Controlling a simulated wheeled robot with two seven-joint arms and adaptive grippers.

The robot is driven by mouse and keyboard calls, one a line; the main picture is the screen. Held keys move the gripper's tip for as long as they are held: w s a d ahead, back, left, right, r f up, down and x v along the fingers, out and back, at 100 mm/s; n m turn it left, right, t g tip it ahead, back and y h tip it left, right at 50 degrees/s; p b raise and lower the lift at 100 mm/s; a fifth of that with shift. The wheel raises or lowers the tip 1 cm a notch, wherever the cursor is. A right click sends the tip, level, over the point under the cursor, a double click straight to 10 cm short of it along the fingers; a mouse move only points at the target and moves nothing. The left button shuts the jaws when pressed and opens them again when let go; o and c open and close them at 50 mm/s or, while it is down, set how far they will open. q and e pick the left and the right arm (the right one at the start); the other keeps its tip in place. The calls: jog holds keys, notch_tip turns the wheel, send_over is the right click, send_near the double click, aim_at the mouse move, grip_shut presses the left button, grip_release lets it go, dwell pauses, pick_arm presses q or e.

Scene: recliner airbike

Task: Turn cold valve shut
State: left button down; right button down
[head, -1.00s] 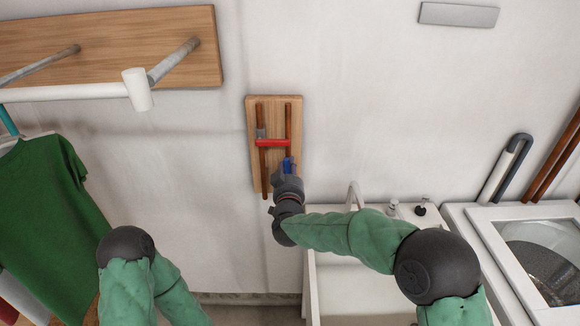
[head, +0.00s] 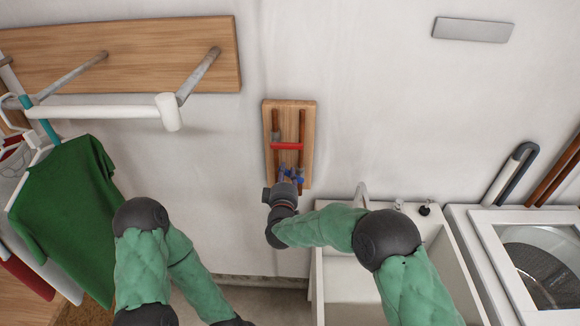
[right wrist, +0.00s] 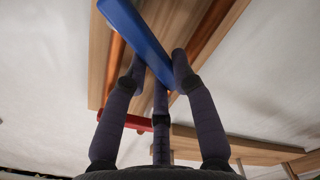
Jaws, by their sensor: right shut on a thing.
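The cold valve's blue handle (head: 291,177) is low on the right copper pipe of a wooden wall board (head: 308,135). In the right wrist view the blue handle (right wrist: 140,38) lies diagonally, slanted across the pipe behind it. My right gripper (right wrist: 158,72) is shut on this handle, its dark fingers around its lower end. In the head view the right gripper (head: 288,181) covers part of the handle. A red handle (head: 287,146) lies level across the pipes just above. My left arm shows at the lower left, but its fingers are not in view.
A white sink (head: 338,250) with a faucet stands below and right of the board, and a washer (head: 490,215) beside it. A green shirt (head: 65,210) hangs at left under a wall rack (head: 100,112).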

jog(key=shift+a+f+n+p, duration=0.3)
jog(key=shift+f+n, duration=0.3)
jog(key=shift+n, duration=0.6)
jog(key=shift+a+f+n+p, duration=0.2)
jog(key=shift+f+n+p, duration=0.3)
jog(key=shift+n, duration=0.7)
jog(key=shift+a+f+n+p, duration=0.25)
jog(key=shift+f+n, duration=0.45)
jog(key=shift+n, duration=0.5)
jog(key=shift+f, duration=0.1)
jog(key=c, duration=1)
grip_release()
jog(key=shift+s, duration=0.1)
jog(key=s, duration=1.2)
jog(key=shift+a, duration=0.1)
